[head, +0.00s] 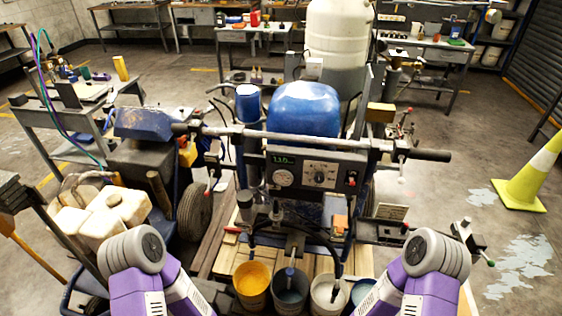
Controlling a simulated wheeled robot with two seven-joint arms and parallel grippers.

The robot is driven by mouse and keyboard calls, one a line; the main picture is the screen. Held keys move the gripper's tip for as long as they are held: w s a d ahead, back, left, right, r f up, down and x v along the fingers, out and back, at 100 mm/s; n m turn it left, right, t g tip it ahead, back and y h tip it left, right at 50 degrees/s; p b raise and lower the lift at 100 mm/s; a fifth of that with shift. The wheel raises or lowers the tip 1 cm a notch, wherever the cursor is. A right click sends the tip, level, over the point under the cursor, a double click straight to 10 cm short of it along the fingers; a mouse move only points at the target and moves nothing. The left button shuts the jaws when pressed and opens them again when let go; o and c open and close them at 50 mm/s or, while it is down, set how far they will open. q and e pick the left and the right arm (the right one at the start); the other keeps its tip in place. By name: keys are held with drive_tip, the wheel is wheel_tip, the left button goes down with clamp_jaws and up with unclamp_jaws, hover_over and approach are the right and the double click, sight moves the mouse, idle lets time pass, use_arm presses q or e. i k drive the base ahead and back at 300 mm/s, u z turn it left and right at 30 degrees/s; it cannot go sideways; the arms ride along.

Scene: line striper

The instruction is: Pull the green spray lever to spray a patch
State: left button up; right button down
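The line striper stands in front of me, with a long handlebar (310,140), a blue tank (305,108) and a control panel (310,175) with a gauge and a dial. A small green-tipped lever (490,262) sticks out at the striper's lower right, just right of my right arm's grey joint. Part of its mount is hidden behind that joint. My two purple arms come in at the bottom, left and right. Neither gripper's fingers can be seen, and no contact with the lever shows.
Several paint buckets, including a yellow one (252,283), stand low between my arms. Red-tipped levers (405,228) are on the striper. A cart with cream jugs (125,208) is at left. A yellow-white cone (530,180) stands at right. Worn pale patches (520,262) mark open floor there.

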sight(491, 263)
drive_tip(key=z, duration=1.85)
drive_tip(key=k, duration=1.35)
drive_tip(key=z, duration=0.3)
drive_tip(key=i, duration=0.35)
drive_tip(key=z, duration=0.8)
drive_tip(key=i, duration=1.7)
drive_tip(key=u, duration=1.05)
drive_tip(key=i, duration=0.85)
drive_tip(key=u, duration=0.95)
